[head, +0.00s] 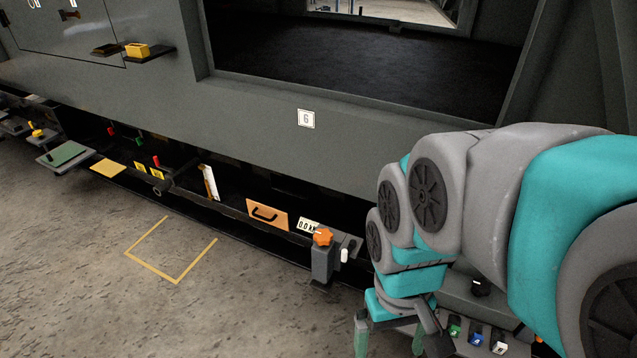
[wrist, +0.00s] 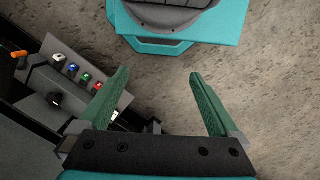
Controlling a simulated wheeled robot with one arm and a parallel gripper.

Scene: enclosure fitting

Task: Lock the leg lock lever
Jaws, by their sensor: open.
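No part is plainly marked as the leg lock lever, so I cannot tell which one it is. One candidate is a small white-tipped handle (head: 344,255) beside an orange star knob (head: 322,237) on a grey post (head: 322,264), at the lower front of the enclosure. An orange piece (wrist: 18,53) also shows at the left edge of the wrist view. My gripper (head: 390,340) is right of the post and lower in the head view. In the wrist view my gripper (wrist: 160,76) is open, with bare floor between its green fingers.
A sloped panel with coloured switches (wrist: 85,72) and a black knob (wrist: 55,100) lies left of my fingers. Floor is clear near the yellow outline (head: 178,281).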

